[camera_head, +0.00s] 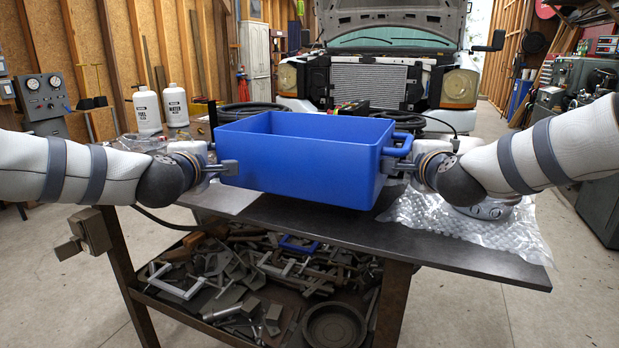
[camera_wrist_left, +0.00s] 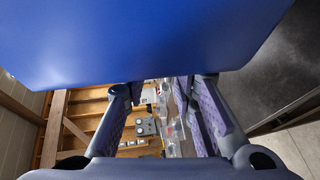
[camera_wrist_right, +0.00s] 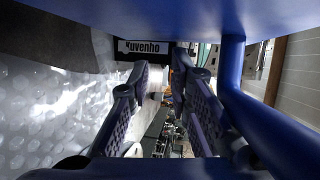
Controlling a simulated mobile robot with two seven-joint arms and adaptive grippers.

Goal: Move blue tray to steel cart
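The blue tray (camera_head: 290,165) is a deep open box at the middle of the head view, over the dark metal table (camera_head: 450,250). I cannot tell whether it touches the top. My left gripper (camera_head: 230,168) is at its left end, with a fingertip overlapping the front wall. In the left wrist view the fingers (camera_wrist_left: 168,85) are apart under the blue wall (camera_wrist_left: 150,40). My right gripper (camera_head: 400,165) is at the right end, below the handle (camera_head: 399,143). In the right wrist view its fingers (camera_wrist_right: 162,65) are apart, with the handle bar (camera_wrist_right: 245,105) beside them. I cannot identify a separate steel cart.
Bubble wrap (camera_head: 460,225) with a metal part (camera_head: 487,208) lies at the table's right. Two white bottles (camera_head: 147,110) and black coils stand behind. Scrap metal fills the lower shelf (camera_head: 225,285). A vehicle (camera_head: 385,75) with its hood up is beyond. Floor shows both sides.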

